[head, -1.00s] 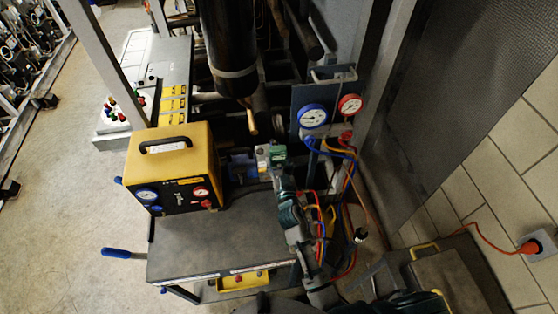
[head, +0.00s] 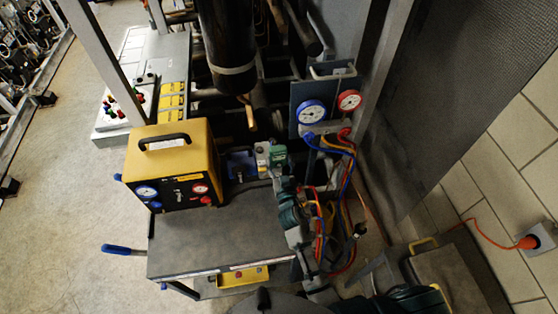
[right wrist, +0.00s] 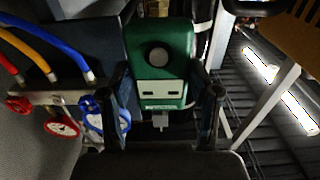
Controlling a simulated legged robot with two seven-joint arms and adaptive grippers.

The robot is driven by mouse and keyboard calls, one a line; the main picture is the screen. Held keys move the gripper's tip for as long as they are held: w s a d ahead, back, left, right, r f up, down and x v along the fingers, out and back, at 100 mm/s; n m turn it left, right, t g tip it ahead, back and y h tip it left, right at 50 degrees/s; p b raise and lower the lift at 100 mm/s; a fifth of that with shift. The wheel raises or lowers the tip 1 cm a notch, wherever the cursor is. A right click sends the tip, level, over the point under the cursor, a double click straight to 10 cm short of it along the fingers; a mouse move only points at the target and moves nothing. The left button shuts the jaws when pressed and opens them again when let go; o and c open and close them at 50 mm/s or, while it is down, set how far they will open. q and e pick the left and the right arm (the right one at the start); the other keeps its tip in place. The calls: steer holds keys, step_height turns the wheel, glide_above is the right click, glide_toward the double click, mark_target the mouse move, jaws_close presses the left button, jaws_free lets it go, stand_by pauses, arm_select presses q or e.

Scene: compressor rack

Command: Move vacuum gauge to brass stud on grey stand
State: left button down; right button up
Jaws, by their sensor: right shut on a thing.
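The vacuum gauge (right wrist: 160,65) is a green device with a round dark dial and a pale label, upright between the fingers in the right wrist view. In the head view the right gripper (head: 281,168) is just beyond the cart's back right, in front of the pipework. A small pale fitting (head: 263,157) shows beside the gauge. I cannot make out the brass stud or the grey stand for sure. My left gripper is not in view.
A yellow machine (head: 170,150) with a black handle stands on the grey cart (head: 205,240). A manifold with a blue gauge (head: 311,112) and red gauge (head: 349,100) hangs to the right, its coloured hoses close to my right arm. The cart's front top is clear.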

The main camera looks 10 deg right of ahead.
steer(key=shift+s+f, duration=0.15)
steer(key=shift+f, duration=0.1)
steer(key=o, duration=1.6)
steer(key=shift+a+r, duration=0.1)
steer(key=shift+r, duration=0.05)
